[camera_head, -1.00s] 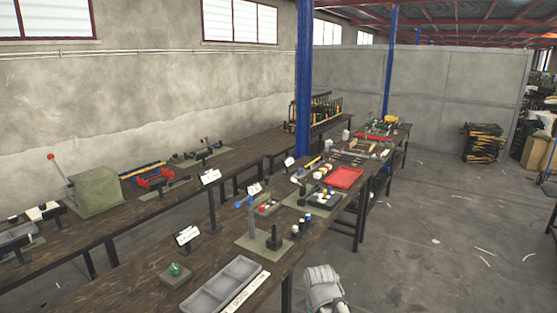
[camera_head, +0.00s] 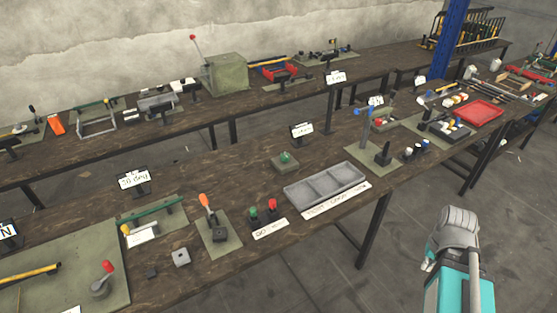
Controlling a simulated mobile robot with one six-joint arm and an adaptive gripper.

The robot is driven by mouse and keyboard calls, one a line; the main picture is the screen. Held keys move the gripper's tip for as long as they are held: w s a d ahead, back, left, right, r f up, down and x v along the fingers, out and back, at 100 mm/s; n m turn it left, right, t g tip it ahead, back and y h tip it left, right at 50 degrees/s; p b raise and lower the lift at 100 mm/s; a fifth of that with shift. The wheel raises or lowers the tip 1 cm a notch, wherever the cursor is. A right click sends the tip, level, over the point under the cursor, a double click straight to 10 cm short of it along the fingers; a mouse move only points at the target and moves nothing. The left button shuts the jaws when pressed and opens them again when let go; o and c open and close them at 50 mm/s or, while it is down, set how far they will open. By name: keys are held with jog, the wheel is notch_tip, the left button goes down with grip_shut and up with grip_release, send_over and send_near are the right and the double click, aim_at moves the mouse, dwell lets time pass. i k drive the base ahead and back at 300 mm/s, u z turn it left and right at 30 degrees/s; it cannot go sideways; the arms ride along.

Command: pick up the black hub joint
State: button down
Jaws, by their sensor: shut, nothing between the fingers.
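A small dark block (camera_head: 151,274) lies on the near wooden bench in the lower left; it may be the black hub joint, but it is too small to tell its shape. A light grey block with a dark hole on top (camera_head: 181,257) sits just to its right and behind it. Part of my arm (camera_head: 458,240), grey and teal, shows at the lower right, beyond the bench's front edge and well apart from the dark block. My gripper's fingers do not show.
An orange-handled lever press (camera_head: 210,220) stands on a mat right of the blocks. A red-knobbed device (camera_head: 105,279) stands left. Red and green buttons (camera_head: 263,211) and a grey tray (camera_head: 326,184) lie further right. Open floor (camera_head: 400,230) fronts the bench.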

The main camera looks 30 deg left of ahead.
aim_at(219, 235)
jog(key=u, duration=1.8)
